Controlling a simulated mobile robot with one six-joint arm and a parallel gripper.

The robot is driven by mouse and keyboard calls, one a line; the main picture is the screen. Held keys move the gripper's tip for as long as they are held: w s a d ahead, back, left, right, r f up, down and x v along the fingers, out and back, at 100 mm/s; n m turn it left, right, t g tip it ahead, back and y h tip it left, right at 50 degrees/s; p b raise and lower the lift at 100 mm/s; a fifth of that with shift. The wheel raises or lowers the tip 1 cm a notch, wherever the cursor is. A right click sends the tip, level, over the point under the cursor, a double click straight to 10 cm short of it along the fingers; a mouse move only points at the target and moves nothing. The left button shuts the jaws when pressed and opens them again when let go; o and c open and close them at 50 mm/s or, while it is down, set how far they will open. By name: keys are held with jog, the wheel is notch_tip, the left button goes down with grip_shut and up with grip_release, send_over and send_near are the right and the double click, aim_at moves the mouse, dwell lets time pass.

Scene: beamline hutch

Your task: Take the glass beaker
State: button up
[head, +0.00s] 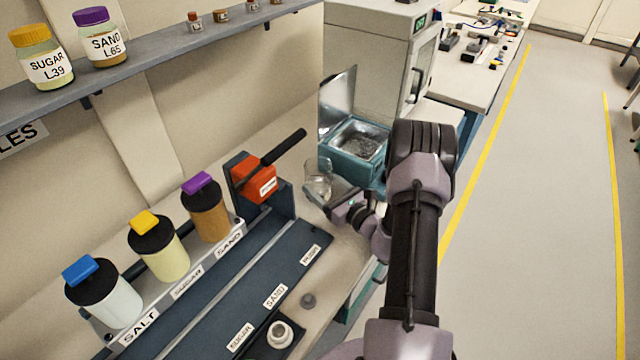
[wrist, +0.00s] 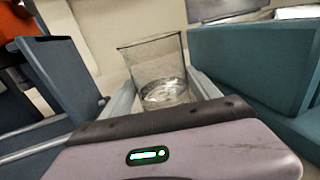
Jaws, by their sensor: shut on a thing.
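The glass beaker (head: 319,181) is clear and stands roughly upright at the end of my arm in the head view, between the orange block and the teal box. In the wrist view the beaker (wrist: 158,75) is between the fingers of my gripper (wrist: 165,100), with something clear or pale in its lower part. My gripper (head: 330,200) is shut on the beaker. Whether the beaker's base touches the bench cannot be told.
A teal box (head: 357,166) with an open lid stands just behind the beaker. An orange block (head: 256,182) on a dark upright stands to the left. Jars labelled salt (head: 112,300), sugar (head: 160,255) and sand (head: 209,215) line the rack. A white cabinet (head: 375,55) stands behind.

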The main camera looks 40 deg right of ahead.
aim_at(328, 180)
jog(key=shift+r+p, duration=0.95)
jog(key=shift+r, duration=0.85)
jog(key=s+d, duration=0.1)
jog(key=s, duration=0.3)
jog(key=s+d+r+p, duration=0.1)
jog(key=s, duration=0.4)
jog(key=s+d+p, duration=0.1)
jog(key=s, duration=0.4)
jog(key=shift+r, duration=0.15)
jog(key=shift+s+d, duration=0.15)
jog(key=shift+s, duration=0.7)
